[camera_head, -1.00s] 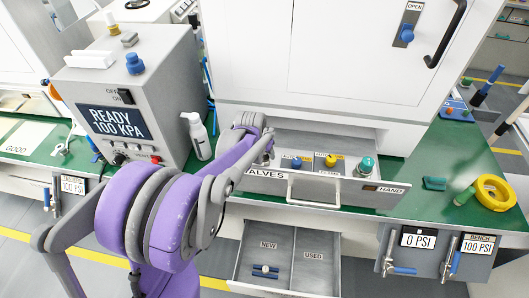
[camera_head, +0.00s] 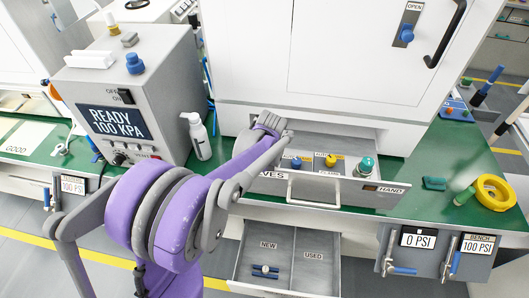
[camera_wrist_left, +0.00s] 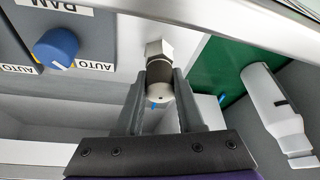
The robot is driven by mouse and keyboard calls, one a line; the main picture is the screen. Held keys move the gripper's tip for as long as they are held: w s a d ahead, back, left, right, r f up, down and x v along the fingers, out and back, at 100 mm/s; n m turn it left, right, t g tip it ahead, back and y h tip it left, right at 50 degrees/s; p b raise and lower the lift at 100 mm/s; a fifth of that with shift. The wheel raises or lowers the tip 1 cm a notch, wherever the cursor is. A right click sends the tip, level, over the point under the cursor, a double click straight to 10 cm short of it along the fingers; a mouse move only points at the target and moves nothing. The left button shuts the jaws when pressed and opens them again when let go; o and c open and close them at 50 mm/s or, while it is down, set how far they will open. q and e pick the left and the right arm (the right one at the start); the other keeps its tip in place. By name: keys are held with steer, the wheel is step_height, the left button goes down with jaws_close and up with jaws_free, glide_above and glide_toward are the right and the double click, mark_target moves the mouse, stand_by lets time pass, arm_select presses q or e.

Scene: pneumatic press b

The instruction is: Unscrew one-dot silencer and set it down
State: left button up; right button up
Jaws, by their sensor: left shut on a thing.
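In the left wrist view a small silencer (camera_wrist_left: 159,72) has a silver hex end, a dark brown band and a pale end face with one small dark dot. My left gripper (camera_wrist_left: 159,95) is shut on its lower part, one finger on each side. The hex end points away from my palm, close to the valve panel's edge; I cannot tell whether it touches anything. In the head view my left gripper (camera_head: 270,123) is at the left end of the open valve drawer (camera_head: 322,203), and the silencer is hidden. My right gripper is not in view.
A blue RAM knob (camera_wrist_left: 56,47) is beside the gripper, and a white bottle (camera_wrist_left: 275,110) stands across from it, also in the head view (camera_head: 199,137). A lower drawer (camera_head: 289,281) with NEW and USED compartments is open; USED looks empty. A grey control box (camera_head: 135,95) stands left.

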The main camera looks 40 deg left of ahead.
arm_select(q)
steer(key=n+g, duration=0.1)
steer(key=n, duration=0.1)
steer(key=n+y, duration=0.1)
steer(key=n, duration=0.2)
steer(key=shift+g, duration=0.4)
steer(key=o, duration=0.7)
steer(key=shift+o, duration=0.2)
steer(key=m+t, duration=0.1)
steer(key=m, duration=0.2)
steer(key=m+t+h, duration=0.1)
steer(key=m, duration=0.2)
steer(key=m+h, duration=0.1)
steer(key=m, duration=0.2)
steer(key=m+t+h, duration=0.1)
steer(key=m, duration=0.1)
steer(key=shift+m, duration=0.4)
